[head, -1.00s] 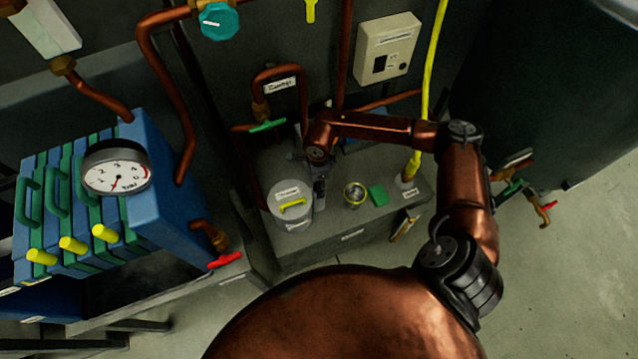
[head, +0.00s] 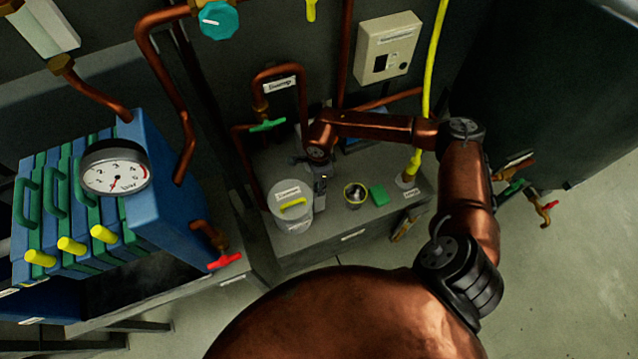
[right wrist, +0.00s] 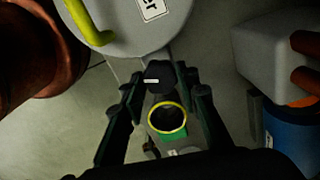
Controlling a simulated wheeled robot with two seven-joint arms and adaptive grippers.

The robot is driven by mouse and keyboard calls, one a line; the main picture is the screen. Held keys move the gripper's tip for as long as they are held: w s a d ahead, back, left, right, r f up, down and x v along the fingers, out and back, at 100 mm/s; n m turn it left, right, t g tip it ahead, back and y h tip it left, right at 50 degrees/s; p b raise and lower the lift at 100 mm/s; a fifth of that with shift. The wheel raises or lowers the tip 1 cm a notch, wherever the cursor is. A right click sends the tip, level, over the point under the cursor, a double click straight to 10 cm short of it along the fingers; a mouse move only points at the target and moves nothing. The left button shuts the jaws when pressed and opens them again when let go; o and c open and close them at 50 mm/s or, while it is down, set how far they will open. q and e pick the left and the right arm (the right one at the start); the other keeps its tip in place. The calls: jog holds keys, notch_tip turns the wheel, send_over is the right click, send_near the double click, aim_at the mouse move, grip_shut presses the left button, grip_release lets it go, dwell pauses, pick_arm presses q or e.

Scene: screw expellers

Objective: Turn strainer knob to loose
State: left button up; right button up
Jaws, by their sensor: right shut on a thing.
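The strainer is a pale grey round vessel with a yellow handle on its lid (head: 291,194). It also fills the top of the right wrist view (right wrist: 145,22), where its label is partly cut off. A black knob with a white pointer mark (right wrist: 158,80) is beside the vessel. My right gripper (right wrist: 161,76) has its two dark fingers on either side of this knob and is shut on it. In the head view the right gripper (head: 320,184) points down just right of the vessel, and the knob is hard to make out there. My left gripper is not in view.
A yellow-rimmed cup (head: 355,194) and a green block (head: 378,195) stand right of the gripper on the grey bench (head: 345,237). A copper pipe with a green valve handle (head: 267,125) rises behind. A yellow pipe (head: 427,90) stands right.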

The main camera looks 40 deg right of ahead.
jog(key=n, duration=0.2)
jog(key=shift+n+b, duration=0.3)
jog(key=shift+n, duration=0.8)
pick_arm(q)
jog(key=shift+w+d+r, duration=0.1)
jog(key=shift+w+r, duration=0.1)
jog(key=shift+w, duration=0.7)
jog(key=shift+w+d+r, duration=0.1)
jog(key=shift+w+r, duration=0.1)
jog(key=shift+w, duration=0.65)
pick_arm(e)
jog(key=o, duration=1.2)
jog(key=shift+c, duration=0.2)
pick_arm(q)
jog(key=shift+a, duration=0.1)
pick_arm(e)
notch_tip(320, 180, up, 12)
